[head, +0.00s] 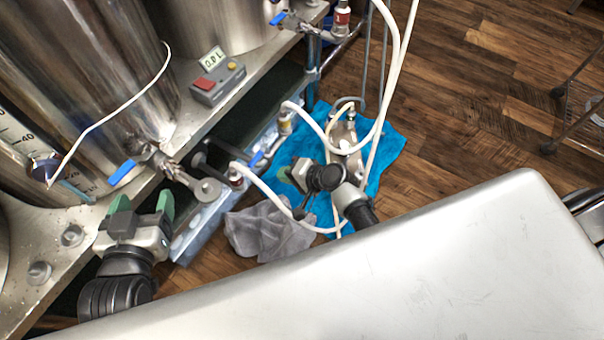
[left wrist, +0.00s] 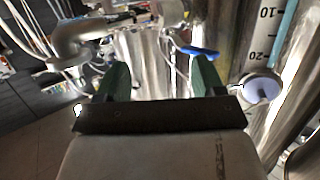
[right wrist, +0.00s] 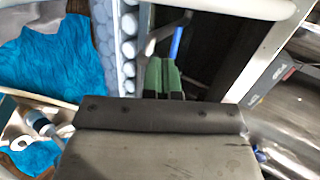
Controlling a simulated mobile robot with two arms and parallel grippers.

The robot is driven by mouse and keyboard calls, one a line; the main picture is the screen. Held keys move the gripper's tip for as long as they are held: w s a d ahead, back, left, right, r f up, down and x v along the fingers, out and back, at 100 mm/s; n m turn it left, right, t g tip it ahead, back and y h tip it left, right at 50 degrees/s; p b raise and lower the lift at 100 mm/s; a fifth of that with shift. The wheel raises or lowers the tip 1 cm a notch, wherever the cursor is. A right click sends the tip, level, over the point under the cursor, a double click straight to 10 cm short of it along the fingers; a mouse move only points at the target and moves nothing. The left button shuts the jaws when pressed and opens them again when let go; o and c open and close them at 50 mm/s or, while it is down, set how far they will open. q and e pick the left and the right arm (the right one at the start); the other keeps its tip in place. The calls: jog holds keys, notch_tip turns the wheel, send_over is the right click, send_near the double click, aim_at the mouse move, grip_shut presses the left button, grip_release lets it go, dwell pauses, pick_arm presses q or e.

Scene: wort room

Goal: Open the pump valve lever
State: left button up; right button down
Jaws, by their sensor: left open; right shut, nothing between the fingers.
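A blue valve lever (head: 257,158) sits by a hose fitting left of the steel pump (head: 344,138); I take it for the pump valve lever. My right gripper (head: 283,174) is shut and empty, a little to the right of that lever, apart from it. In the right wrist view a blue lever (right wrist: 177,43) lies just beyond the closed green fingertips (right wrist: 164,72). My left gripper (head: 142,206) is open and empty below the kettle's blue valve lever (head: 122,172). A blue lever (left wrist: 200,51) also shows beyond its fingers in the left wrist view.
White hoses (head: 325,140) loop around the pump and my right gripper. A grey cloth (head: 262,232) and a blue towel (head: 385,150) lie below. A controller box (head: 217,85) sits on the metal stand. Wooden floor (head: 470,110) is free at the right.

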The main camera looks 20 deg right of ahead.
pick_arm(q)
jog(key=s+a+f+g+y+p, duration=0.1)
jog(key=s+a+f+g, duration=0.1)
jog(key=s+f+g, duration=0.2)
jog(key=shift+s+f+g+y+p, duration=0.2)
jog(key=shift+f+g+y+p, duration=0.15)
jog(key=shift+f+g, duration=0.35)
pick_arm(e)
jog(key=shift+v, duration=2.8)
pick_arm(q)
jog(key=shift+a+r, duration=0.1)
jog(key=shift+r, duration=0.05)
pick_arm(e)
jog(key=shift+s+a, duration=0.15)
jog(key=shift+a, duration=0.05)
